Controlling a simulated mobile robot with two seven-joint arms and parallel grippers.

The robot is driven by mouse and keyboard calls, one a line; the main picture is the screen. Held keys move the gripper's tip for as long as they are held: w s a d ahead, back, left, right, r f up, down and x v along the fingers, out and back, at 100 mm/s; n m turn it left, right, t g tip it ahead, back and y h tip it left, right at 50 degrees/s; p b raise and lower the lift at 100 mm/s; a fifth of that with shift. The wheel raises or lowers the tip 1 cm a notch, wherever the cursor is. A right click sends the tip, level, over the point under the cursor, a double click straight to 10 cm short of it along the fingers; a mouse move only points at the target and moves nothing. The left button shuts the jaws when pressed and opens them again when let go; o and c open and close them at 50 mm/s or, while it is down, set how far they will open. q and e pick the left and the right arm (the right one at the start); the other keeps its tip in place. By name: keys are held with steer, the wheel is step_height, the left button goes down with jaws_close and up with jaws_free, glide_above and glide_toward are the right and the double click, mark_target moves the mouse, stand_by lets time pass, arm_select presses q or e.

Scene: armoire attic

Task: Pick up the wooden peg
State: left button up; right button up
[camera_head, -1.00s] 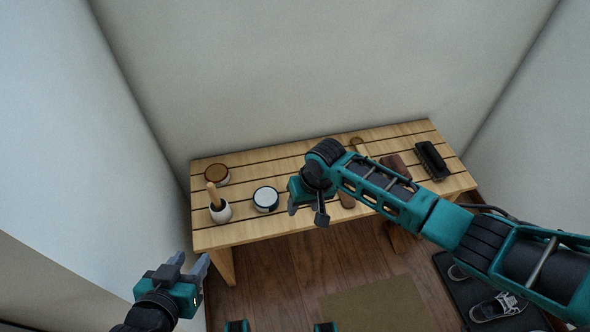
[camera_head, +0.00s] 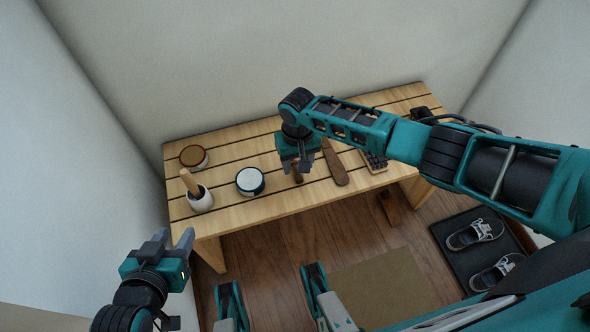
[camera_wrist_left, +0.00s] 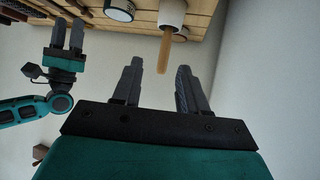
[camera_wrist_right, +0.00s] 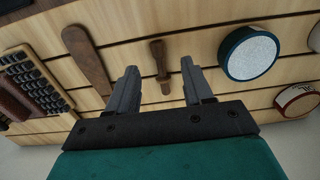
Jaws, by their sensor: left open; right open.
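The wooden peg (camera_wrist_right: 160,62), short and brown with a wider head, lies on the slatted bench. In the right wrist view it shows between the two open fingers of my right gripper (camera_wrist_right: 158,72), with a finger on either side. In the head view my right gripper (camera_head: 299,168) points down over the bench, and the peg (camera_head: 297,173) is mostly hidden by it. Whether the fingers touch it cannot be told. My left gripper (camera_head: 174,240) is open and empty, in front of the bench's left end.
The bench (camera_head: 240,213) also holds a white cup (camera_head: 201,200) with an upright wooden handle, a white-topped tin (camera_head: 250,181), a brown-topped tin (camera_head: 193,156), a long wooden paddle (camera_head: 334,162) and a brush (camera_head: 374,161). Shoes (camera_head: 475,234) on a dark mat stand right.

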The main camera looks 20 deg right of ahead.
mark_target(298, 175)
step_height(298, 175, down, 5)
steer(key=b, duration=0.3)
steer(key=shift+d+f, duration=0.1)
steer(key=shift+d, duration=0.05)
jaws_close()
